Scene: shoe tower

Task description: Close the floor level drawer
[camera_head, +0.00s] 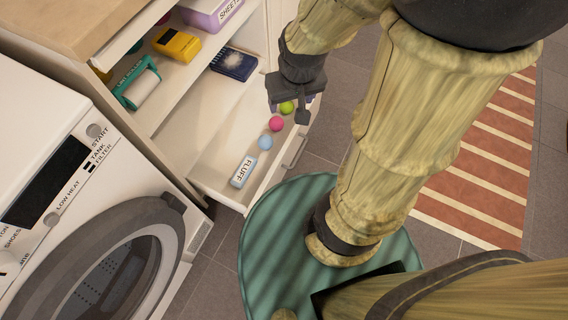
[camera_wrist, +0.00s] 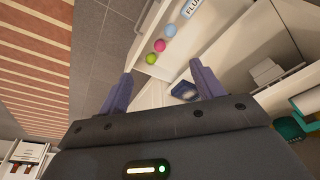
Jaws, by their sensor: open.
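The floor level drawer (camera_head: 217,165) is white and stands pulled out from the tall cabinet in the head view. It holds a white bottle marked FLUFF (camera_head: 243,171) and a blue ball (camera_head: 265,142), a pink ball (camera_head: 276,124) and a green ball (camera_head: 287,107). A handle (camera_head: 297,152) is on its front. My gripper (camera_head: 287,113) is open and empty, over the drawer's far front end in this view; contact cannot be told. The wrist view shows the two fingers apart (camera_wrist: 161,74), with the drawer (camera_wrist: 207,33) and balls beyond them.
A washer-like machine (camera_head: 95,165) stands left of the drawer. Shelves above hold a yellow box (camera_head: 176,44), a teal container (camera_head: 137,84) and a dark blue box (camera_head: 234,64). A round green rug (camera_head: 262,235) lies before the drawer; a striped rug (camera_head: 480,165) lies right.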

